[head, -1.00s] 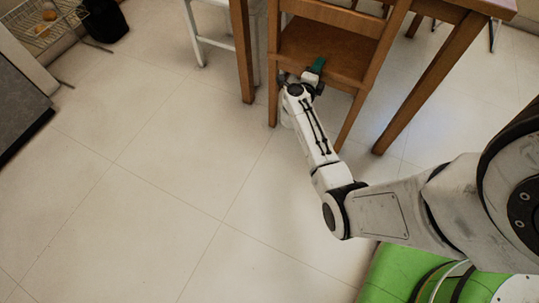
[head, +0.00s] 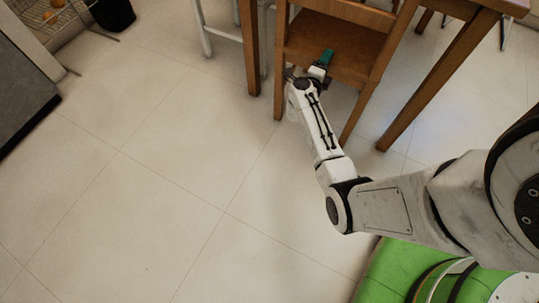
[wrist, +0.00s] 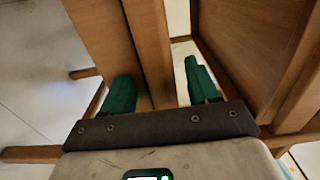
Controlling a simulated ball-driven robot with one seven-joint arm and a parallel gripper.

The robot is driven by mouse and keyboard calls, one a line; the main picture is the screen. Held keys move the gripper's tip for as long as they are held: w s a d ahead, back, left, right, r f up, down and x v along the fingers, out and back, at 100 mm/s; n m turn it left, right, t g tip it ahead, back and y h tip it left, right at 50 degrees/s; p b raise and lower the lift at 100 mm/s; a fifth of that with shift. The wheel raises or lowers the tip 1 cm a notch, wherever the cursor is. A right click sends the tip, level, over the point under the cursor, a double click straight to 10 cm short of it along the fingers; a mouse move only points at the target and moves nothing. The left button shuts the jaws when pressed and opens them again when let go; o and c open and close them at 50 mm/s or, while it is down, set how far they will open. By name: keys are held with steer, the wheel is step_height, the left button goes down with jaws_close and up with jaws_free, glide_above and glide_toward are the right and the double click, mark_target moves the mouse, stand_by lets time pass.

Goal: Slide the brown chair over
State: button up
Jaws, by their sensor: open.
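The brown wooden chair (head: 305,38) stands at the top centre of the head view. Its flat brown seat and legs show, and its top is cut off. My gripper (head: 325,58) is at the near side of the chair, with a green finger in front of the seat. In the wrist view my gripper (wrist: 158,88) has its two green fingers spread apart. A wooden upright of the chair (wrist: 150,45) runs between them. I cannot tell whether either finger touches the wood.
A wooden table leg (head: 432,85) slants to the right of the chair. A white metal-legged stool (head: 204,30) stands to the left. A black bin (head: 112,13) and a dark grey unit (head: 25,85) are at the far left. The tiled floor (head: 140,200) is clear at left.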

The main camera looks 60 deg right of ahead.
steer(key=shift+a+r, duration=0.15)
steer(key=shift+a, duration=0.15)
steer(key=a+p, duration=0.5)
steer(key=a, duration=0.6)
steer(key=shift+s+a+p, duration=0.2)
steer(key=shift+s+p, duration=0.15)
steer(key=shift+s, duration=0.1)
steer(key=shift+w, duration=0.1)
